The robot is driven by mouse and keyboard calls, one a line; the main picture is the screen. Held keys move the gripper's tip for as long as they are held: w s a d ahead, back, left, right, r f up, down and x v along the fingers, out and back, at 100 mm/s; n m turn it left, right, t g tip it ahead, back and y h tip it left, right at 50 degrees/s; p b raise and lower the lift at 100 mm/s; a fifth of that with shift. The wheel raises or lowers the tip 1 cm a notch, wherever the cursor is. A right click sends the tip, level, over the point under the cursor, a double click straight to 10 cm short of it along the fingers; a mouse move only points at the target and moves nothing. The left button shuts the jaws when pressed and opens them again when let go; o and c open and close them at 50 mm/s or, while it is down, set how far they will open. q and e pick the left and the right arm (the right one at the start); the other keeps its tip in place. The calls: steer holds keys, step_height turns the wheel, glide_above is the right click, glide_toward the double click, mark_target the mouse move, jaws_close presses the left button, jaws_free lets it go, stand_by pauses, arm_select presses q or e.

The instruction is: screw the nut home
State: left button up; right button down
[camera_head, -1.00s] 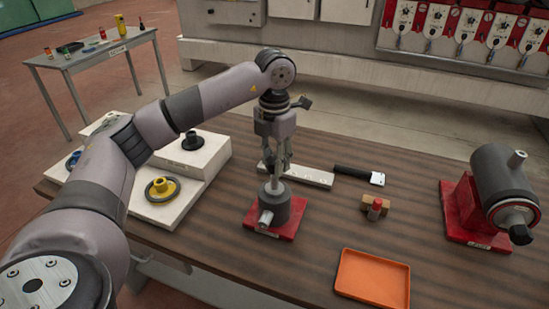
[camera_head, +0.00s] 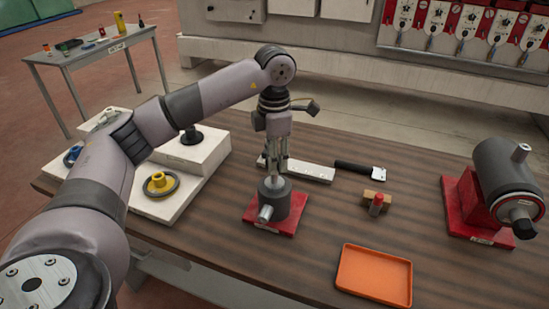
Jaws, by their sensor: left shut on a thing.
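A dark grey cylindrical spindle unit on a red base plate (camera_head: 285,223) stands on the workbench near the middle, with a short light stub pointing to the front left. My left gripper (camera_head: 273,177) points straight down over the top of this unit (camera_head: 275,203). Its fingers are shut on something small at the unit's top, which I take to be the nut. The fingers hide the nut, so its thread and seating cannot be seen. My right gripper is not in view.
A larger grey machine (camera_head: 503,180) on a red stand is at the right. An orange tray (camera_head: 374,276) lies in front. A wooden block with a red-capped item (camera_head: 376,203), a black-handled tool (camera_head: 360,171) and white steps with flanged wheels (camera_head: 158,210) flank the unit.

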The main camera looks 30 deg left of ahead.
arm_select(q)
steer(key=m, duration=0.5)
steer(key=shift+m+b, duration=0.3)
steer(key=shift+b, duration=0.05)
steer(key=m, duration=0.5)
steer(key=m+b, duration=0.1)
steer(key=m, duration=0.4)
steer(key=shift+m, duration=0.4)
steer(key=m, duration=0.5)
steer(key=o, duration=1.2)
steer(key=shift+o, duration=0.2)
steer(key=shift+c, duration=0.8)
